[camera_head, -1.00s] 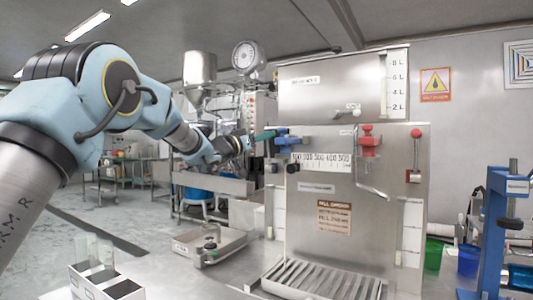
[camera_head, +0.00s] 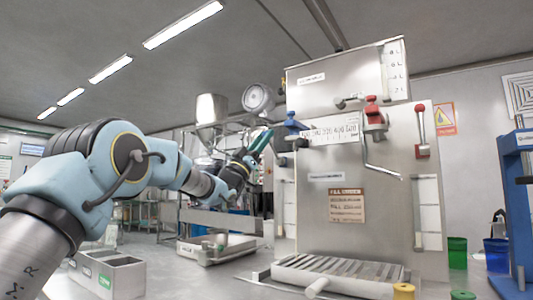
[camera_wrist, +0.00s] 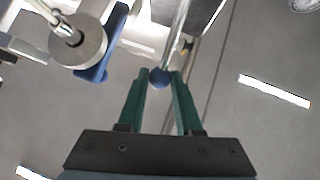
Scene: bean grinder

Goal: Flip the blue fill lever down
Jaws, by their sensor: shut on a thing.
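The blue ball knob (camera_wrist: 160,78) of the fill lever shows in the wrist view, at the end of a thin metal rod (camera_wrist: 179,32). My gripper (camera_wrist: 160,74) has its two green fingers shut on this knob at their tips. In the head view my gripper (camera_head: 266,134) is at the upper left side of the steel filling machine (camera_head: 375,240), with its fingers tilted up to the right. The knob is too small or hidden to make out there.
Red-knobbed parts (camera_head: 374,113) are farther right. A blue stand (camera_head: 518,200) stands at the far right.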

